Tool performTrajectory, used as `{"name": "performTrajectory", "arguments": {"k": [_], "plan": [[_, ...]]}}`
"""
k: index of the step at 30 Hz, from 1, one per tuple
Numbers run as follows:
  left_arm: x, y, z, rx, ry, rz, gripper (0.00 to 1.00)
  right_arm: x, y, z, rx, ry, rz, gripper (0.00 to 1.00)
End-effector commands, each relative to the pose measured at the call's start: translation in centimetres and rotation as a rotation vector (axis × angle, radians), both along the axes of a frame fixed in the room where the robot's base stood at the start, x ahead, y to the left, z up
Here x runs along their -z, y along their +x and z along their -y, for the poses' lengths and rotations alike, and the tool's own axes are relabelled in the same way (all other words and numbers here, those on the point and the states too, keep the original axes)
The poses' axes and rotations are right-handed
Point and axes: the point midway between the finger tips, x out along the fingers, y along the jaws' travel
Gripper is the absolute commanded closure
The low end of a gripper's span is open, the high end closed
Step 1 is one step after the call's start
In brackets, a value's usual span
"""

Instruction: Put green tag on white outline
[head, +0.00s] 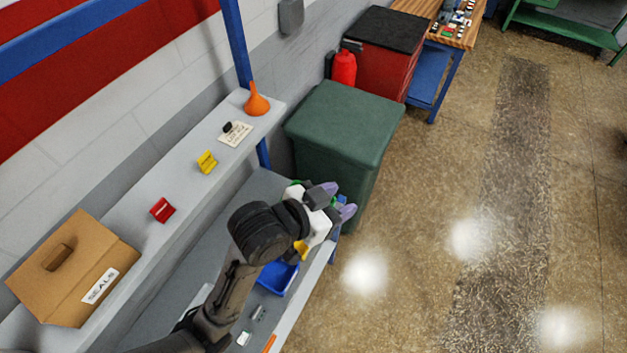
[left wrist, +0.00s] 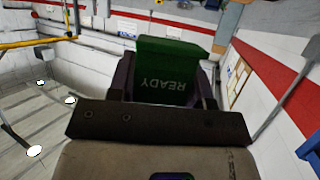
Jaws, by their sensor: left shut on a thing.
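My left gripper (head: 338,199) is shut on the green tag (left wrist: 168,82). The tag reads "READY", upside down in the left wrist view, and stands between the two fingers. In the head view only a small bit of green shows between the purple fingertips; the rest is hidden by the gripper. The gripper is over the front edge of the lower shelf (head: 308,282), in front of the green bin. A red tag (head: 162,210) and a yellow tag (head: 207,162) stand on the upper shelf (head: 180,190). I cannot make out a white outline. My right gripper is not in view.
A cardboard "SEALS" box (head: 70,270), a white card (head: 236,134) with a small dark thing, and an orange funnel (head: 256,101) are on the upper shelf. A blue tray (head: 277,279) sits on the lower shelf. A green lidded bin (head: 345,120) stands beyond. The floor at right is clear.

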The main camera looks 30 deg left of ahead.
Motion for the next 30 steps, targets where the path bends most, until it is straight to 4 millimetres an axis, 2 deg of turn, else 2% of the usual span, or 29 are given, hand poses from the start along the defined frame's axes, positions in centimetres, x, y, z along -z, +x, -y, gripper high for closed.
{"name": "performTrajectory", "arguments": {"k": [4,11,24,30], "plan": [[0.2,-0.5,2.2,0.111,0.002,-0.001,0.76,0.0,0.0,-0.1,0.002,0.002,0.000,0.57],[0.6,-0.5,4.0,0.215,0.004,-0.001,0.76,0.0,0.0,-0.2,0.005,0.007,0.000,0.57],[4.5,2.6,7.0,0.501,0.002,-0.002,0.76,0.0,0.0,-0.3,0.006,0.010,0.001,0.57],[5.5,3.3,7.8,0.577,0.002,-0.001,0.76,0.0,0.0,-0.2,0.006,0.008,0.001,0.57]]}}
